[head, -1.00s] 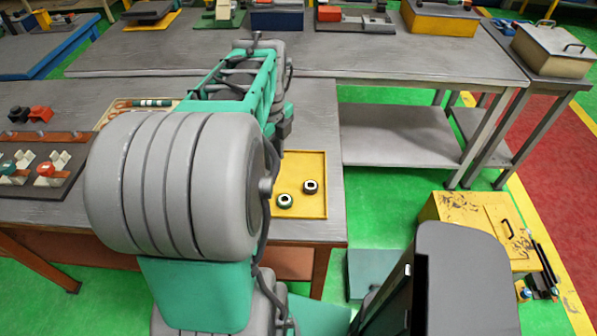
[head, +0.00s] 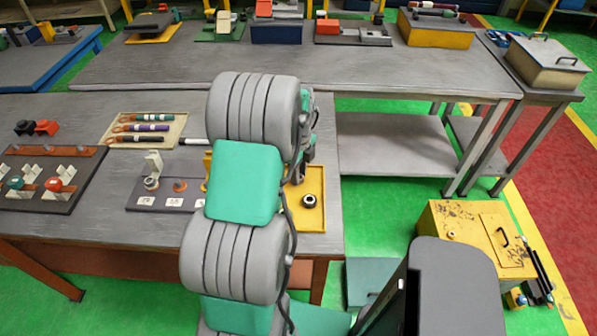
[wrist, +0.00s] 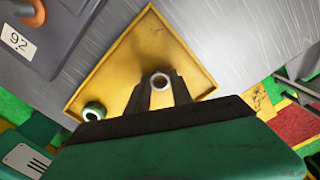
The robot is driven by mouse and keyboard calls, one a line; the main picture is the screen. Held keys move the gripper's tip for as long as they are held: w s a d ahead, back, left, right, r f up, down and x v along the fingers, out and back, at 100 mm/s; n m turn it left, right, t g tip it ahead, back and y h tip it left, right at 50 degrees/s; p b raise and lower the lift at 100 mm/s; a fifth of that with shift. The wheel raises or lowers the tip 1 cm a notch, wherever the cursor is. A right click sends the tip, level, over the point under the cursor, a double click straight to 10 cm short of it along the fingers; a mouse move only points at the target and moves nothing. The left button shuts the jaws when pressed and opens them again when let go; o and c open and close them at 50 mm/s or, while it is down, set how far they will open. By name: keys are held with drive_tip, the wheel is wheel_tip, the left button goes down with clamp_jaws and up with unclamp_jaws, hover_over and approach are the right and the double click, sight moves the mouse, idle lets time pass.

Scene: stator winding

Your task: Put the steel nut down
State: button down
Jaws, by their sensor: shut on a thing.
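The steel nut (wrist: 160,80) shows as a small silver ring between the fingertips of my gripper (wrist: 160,88) in the wrist view. My gripper is shut on it. The yellow tray (wrist: 112,62) lies beneath the gripper; I cannot tell whether the nut touches its floor. My arm hides the tray's left part and the held nut there.
A board with numbered labels (head: 160,195) stands left of the tray, partly behind my arm; it also shows in the wrist view (wrist: 45,30). A beige tray of coil rods (head: 145,130) lies behind it. Another board with coloured parts (head: 45,190) is far left.

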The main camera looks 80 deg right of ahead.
drive_tip(key=shift+f, duration=0.15)
drive_tip(key=c, duration=1.1)
unclamp_jaws()
drive_tip(key=shift+c, duration=0.2)
wheel_tip(320, 180, up, 12)
drive_tip(key=b, duration=0.2)
drive_tip(key=w+a+r+n, duration=0.2)
drive_tip(key=w+a+n, duration=0.2)
drive_tip(key=w, duration=0.3)
drive_tip(key=w+a+r+n, duration=0.1)
drive_tip(key=w+a+n, duration=0.35)
drive_tip(key=w, duration=0.25)
drive_tip(key=w+a+r+n+t+h, duration=0.1)
drive_tip(key=w+a+r+n, duration=0.1)
drive_tip(key=w+a+n, duration=1.05)
drive_tip(key=s+a+f+n+t, duration=0.1)
drive_tip(key=a+n, duration=0.8)
drive_tip(key=a, duration=0.4)
drive_tip(key=s+a+f+n+t+y, duration=0.1)
drive_tip(key=a+n, duration=0.9)
drive_tip(key=a, duration=0.4)
drive_tip(key=shift+s+f+t, duration=0.15)
drive_tip(key=shift+t, duration=0.25)
